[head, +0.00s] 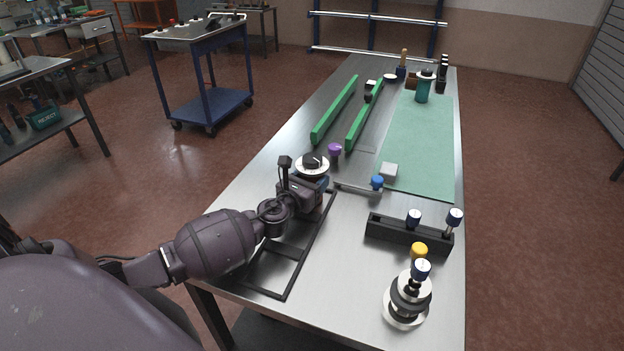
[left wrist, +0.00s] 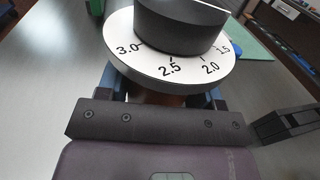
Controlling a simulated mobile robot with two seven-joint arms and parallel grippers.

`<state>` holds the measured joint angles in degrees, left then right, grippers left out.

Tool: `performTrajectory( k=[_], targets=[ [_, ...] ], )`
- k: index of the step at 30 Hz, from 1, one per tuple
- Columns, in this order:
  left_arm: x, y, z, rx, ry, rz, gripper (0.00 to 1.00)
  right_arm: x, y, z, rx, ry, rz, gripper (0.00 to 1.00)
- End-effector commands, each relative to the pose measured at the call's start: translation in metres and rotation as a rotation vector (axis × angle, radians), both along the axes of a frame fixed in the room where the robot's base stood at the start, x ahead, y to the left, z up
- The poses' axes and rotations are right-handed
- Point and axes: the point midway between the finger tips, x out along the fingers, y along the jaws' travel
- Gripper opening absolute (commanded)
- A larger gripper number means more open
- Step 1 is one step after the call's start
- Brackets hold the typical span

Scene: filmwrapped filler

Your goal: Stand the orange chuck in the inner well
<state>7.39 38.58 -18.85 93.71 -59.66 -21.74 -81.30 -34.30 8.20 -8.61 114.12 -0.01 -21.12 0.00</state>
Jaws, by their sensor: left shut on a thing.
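My left gripper (head: 316,184) is shut on a chuck with a white dial and dark knob (head: 312,164), which I take to be the orange chuck. It looks upright. In the left wrist view the dial (left wrist: 170,70) shows numbers from 3.0 to 1.5, between the blue fingers of the gripper (left wrist: 163,93). Only a little brownish-orange shows below the dial; the rest of its body is hidden. A black open frame (head: 310,245) with a crossbar lies below, around its far end. Whether the chuck's bottom touches the table is hidden. My right gripper is not in view.
A dark block with blue-topped pegs (head: 381,233) stands right. A stack of discs (head: 405,310) and a yellow knob (head: 419,250) stand near the front. A purple knob (head: 335,150) stands just beyond the chuck. Green rails (head: 335,110) and a green mat (head: 425,140) lie farther back.

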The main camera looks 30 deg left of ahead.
Motion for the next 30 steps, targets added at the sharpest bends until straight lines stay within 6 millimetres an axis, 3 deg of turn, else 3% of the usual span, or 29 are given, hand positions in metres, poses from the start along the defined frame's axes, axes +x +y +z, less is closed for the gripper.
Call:
performTrajectory(
  k=[2, 3, 8, 19, 30],
  targets=[
    [0.001, 0.0, -0.001, 0.0, -0.004, 0.0, 0.1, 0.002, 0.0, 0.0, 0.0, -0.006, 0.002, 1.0],
    [0.0, 0.0, -0.003, 0.0, 0.0, 0.0, 0.62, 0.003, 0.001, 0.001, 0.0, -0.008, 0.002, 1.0],
    [0.0, 0.0, -0.002, 0.0, 0.0, 0.0, 0.86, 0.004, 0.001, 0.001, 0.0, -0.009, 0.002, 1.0],
    [0.0, 0.0, 0.003, 0.0, -0.001, 0.0, 0.86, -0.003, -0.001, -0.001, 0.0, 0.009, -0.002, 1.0],
    [-0.058, -0.002, 0.0, 0.001, 0.002, 0.0, 0.86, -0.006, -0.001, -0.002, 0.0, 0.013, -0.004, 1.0]
  ],
)
